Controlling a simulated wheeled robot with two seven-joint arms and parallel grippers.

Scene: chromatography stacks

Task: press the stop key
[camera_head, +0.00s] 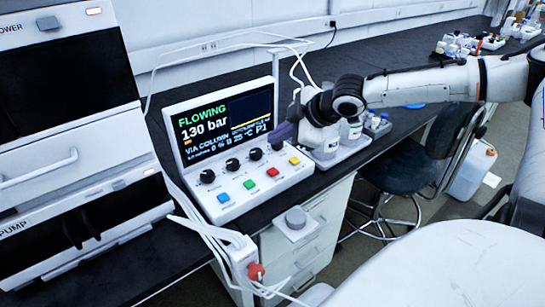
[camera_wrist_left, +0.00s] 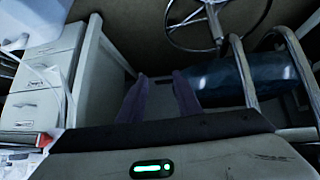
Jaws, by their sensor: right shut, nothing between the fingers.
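The control console (camera_head: 262,196) stands on the dark bench. Its front panel carries a blue key (camera_head: 223,197), a green key (camera_head: 249,184), a red key (camera_head: 272,172) and a yellow key (camera_head: 294,161). I cannot read a stop label on any of them. The screen (camera_head: 222,122) reads FLOWING and 130 bar. My right gripper (camera_head: 281,134) is shut and empty, above and behind the red and yellow keys, in front of the screen's right edge and apart from the keys. In the left wrist view my left gripper (camera_wrist_left: 160,82) is open and empty, over the floor.
Black knobs (camera_head: 232,164) line the panel behind the keys. Bottles (camera_head: 355,128) stand right of the console, close to my right wrist. Instrument stacks (camera_head: 75,110) fill the left. A stool (camera_head: 420,150) stands to the right.

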